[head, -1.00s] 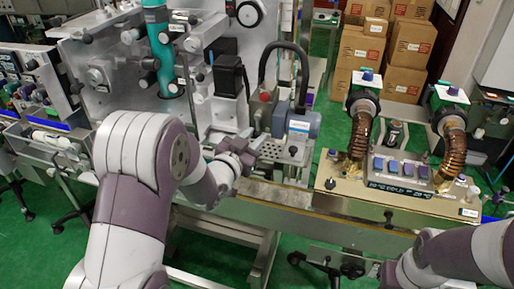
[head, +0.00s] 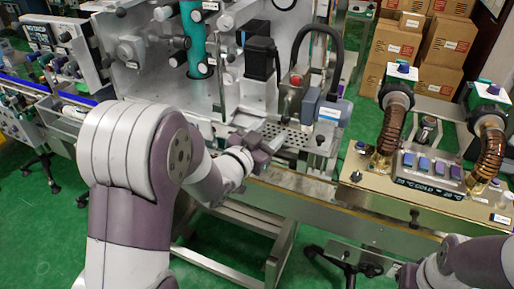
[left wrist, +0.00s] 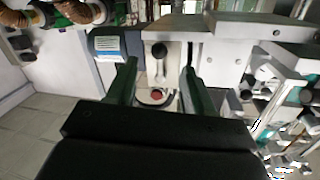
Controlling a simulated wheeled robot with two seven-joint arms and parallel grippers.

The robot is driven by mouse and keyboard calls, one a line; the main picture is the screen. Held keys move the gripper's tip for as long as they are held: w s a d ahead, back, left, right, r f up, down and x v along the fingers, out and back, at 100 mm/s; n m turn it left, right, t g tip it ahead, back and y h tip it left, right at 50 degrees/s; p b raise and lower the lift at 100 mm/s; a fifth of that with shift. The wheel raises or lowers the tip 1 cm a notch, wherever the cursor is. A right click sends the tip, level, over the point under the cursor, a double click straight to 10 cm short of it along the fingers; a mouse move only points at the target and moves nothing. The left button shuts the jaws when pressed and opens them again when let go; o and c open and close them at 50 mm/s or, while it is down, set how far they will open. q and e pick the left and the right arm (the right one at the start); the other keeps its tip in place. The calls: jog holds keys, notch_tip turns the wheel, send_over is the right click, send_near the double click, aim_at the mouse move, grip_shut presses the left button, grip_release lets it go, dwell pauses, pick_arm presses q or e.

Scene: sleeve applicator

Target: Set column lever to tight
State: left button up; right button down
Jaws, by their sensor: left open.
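My left gripper (head: 266,150) is in front of the labelling machine, beside the perforated metal plate (head: 298,138). In the left wrist view its two dark green fingers (left wrist: 158,72) are apart with nothing held between them. A small lever with a black knob (left wrist: 159,50) shows between and beyond the fingers and is the likely column lever. It points away from the gripper and appears untouched. In the head view I cannot make it out, as my gripper and wrist cover that area. The right arm's dark end (head: 405,275) shows at the bottom right; its jaws are unclear.
A red button (left wrist: 157,95) is close below the lever. The conveyor edge (head: 320,205) runs in front. A console with amber hoses (head: 430,170) is at the right.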

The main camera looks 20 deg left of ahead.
pick_arm(q)
jog(key=b+v, duration=0.1)
jog(key=v, duration=0.6)
jog(key=shift+s, duration=0.2)
